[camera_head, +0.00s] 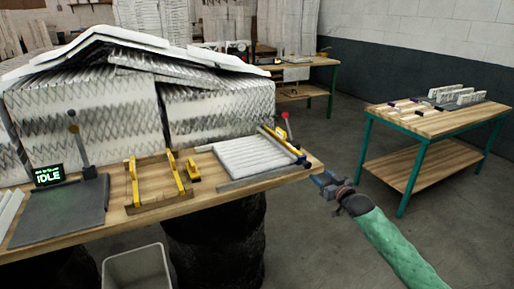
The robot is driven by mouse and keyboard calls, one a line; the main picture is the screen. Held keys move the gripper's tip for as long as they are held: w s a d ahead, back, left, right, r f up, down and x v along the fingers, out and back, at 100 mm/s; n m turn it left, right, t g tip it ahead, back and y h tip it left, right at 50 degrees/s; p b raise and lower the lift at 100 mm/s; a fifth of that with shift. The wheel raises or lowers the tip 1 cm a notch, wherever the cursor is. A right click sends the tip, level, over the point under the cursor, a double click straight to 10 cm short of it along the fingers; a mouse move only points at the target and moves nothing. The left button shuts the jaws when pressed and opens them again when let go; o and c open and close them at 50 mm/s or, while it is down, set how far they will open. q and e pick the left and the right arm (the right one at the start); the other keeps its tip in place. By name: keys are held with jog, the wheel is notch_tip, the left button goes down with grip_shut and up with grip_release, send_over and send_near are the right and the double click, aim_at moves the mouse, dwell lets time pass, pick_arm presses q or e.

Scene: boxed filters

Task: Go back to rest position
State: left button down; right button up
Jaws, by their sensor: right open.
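My right gripper (327,181) is at the end of my green-sleeved right arm, which comes in from the lower right. It is open and appears empty, over the gap just right of the workbench's corner. My left gripper is not in view. A white pleated filter (253,156) lies flat at the right end of the wooden workbench (110,222), beside a blue and yellow bar device with a red knob. A wooden frame with yellow rails (158,201) stands left of it. A small screen (48,175) reading IDLE stands by a grey plate (62,214).
A green-legged table (437,125) with small items stands at right. A grey bin (138,268) is below the bench's front edge. The floor between bench and right table is clear.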

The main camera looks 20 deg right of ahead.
jog(key=shift+f, duration=0.15)
jog(key=s+a+f+n+g+h, duration=0.1)
jog(key=s+a+f+g+h, duration=0.1)
jog(key=s+a+f+g, duration=0.65)
jog(key=s+a+f+n+g+h, duration=0.1)
jog(key=s+a+f+g, duration=0.3)
jog(key=f, duration=0.8)
jog(key=s+a+f+g+y, duration=0.1)
jog(key=s+a+f, duration=0.3)
jog(key=s+a, duration=0.5)
jog(key=s+a+f+g+y, duration=0.1)
jog(key=s+a+f, duration=0.4)
jog(key=s+a, duration=0.5)
jog(key=s+a+f+g+y, duration=0.1)
jog(key=s+a+f+g, duration=0.1)
jog(key=s+a+f, duration=0.3)
jog(key=s+a, duration=0.4)
jog(key=s, duration=0.1)
jog(key=shift+a+y, duration=0.15)
jog(key=shift+y, duration=0.15)
